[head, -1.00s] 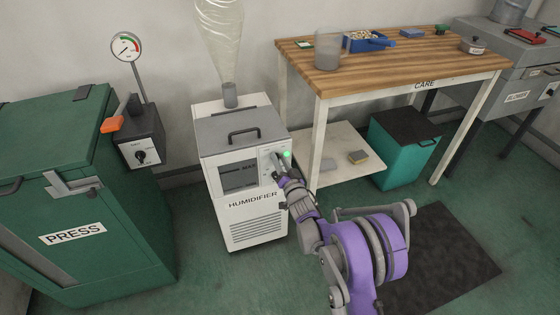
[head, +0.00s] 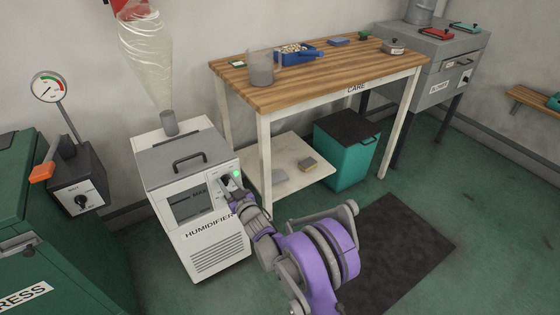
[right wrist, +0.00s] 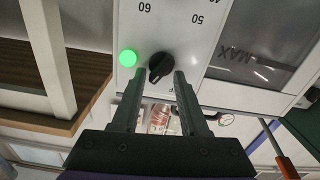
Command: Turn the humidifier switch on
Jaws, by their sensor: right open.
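The humidifier (head: 165,160) is a white box with a grey top, a dark display and a label on its front. Its black switch knob (right wrist: 160,67) shows in the right wrist view beside a lit green lamp (right wrist: 127,58). The lamp also glows in the head view (head: 236,174). My right gripper (right wrist: 159,77) is open, its two fingertips on either side of the knob, with gaps visible. I cannot tell which mark the knob points at. In the head view my right gripper (head: 229,188) is at the panel and largely hides the knob. My left gripper is not in view.
A wooden-topped table (head: 290,80) stands right of the humidifier, with a teal bin (head: 345,165) beneath it. The green press (head: 50,265) and its control box (head: 80,180) stand at left. A dark mat (head: 385,255) lies on open floor at right.

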